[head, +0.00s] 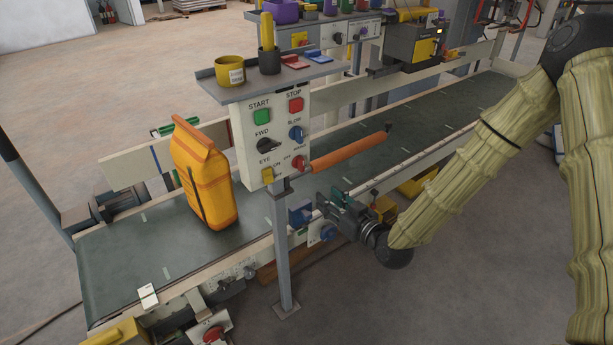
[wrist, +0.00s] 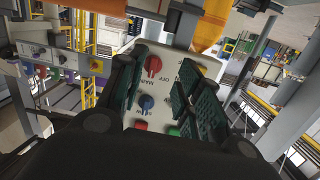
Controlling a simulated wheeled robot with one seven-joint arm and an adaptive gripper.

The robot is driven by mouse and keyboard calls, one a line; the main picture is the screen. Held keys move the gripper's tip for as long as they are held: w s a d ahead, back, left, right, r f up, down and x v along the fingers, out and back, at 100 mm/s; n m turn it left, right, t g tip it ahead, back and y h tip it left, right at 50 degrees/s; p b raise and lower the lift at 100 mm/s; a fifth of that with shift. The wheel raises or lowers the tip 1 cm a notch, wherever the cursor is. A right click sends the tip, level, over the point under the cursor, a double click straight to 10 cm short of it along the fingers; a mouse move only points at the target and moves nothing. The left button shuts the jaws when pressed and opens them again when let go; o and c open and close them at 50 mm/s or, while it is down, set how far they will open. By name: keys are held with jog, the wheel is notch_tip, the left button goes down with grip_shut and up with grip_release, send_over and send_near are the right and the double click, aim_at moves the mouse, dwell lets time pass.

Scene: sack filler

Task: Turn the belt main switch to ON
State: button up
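The control panel (head: 272,130) hangs from a post beside the belt. A red MAIN knob (head: 299,162) sits at its lower right, with OFF lettering beside it. In the wrist view the panel (wrist: 196,58) appears upside down, with the red knob (wrist: 153,66) in front of the fingers. The knob's exact setting is hard to read. My gripper (head: 326,209) is below and to the right of the panel in the head view, apart from the knob. It also shows in the wrist view (wrist: 160,72), with its two green-padded fingers spread and nothing between them.
A blue SLOW knob (head: 296,132) and red STOP button (head: 296,104) lie above the MAIN knob. A yellow EYE switch (head: 267,175) is to its left. An orange bar (head: 345,151) projects right nearby. An orange sack (head: 203,175) stands on the belt (head: 120,245).

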aim_at(303, 165)
jog(key=shift+n+t+y, duration=0.3)
jog(key=shift+t+y, duration=0.1)
jog(key=shift+y, duration=0.1)
jog(key=w+a+r+p, duration=0.1)
jog(key=w+a, duration=0.1)
jog(key=w, duration=0.1)
jog(key=w+a+r, duration=0.1)
jog(key=w+a, duration=0.1)
jog(key=w, duration=0.2)
jog(key=w+a+r+p, duration=0.1)
jog(key=w+a, duration=0.1)
jog(key=w, duration=0.1)
jog(key=shift+w+a+r+p, duration=0.15)
jog(key=shift+w+a+p, duration=0.05)
jog(key=shift+a+p, duration=0.1)
grip_shut()
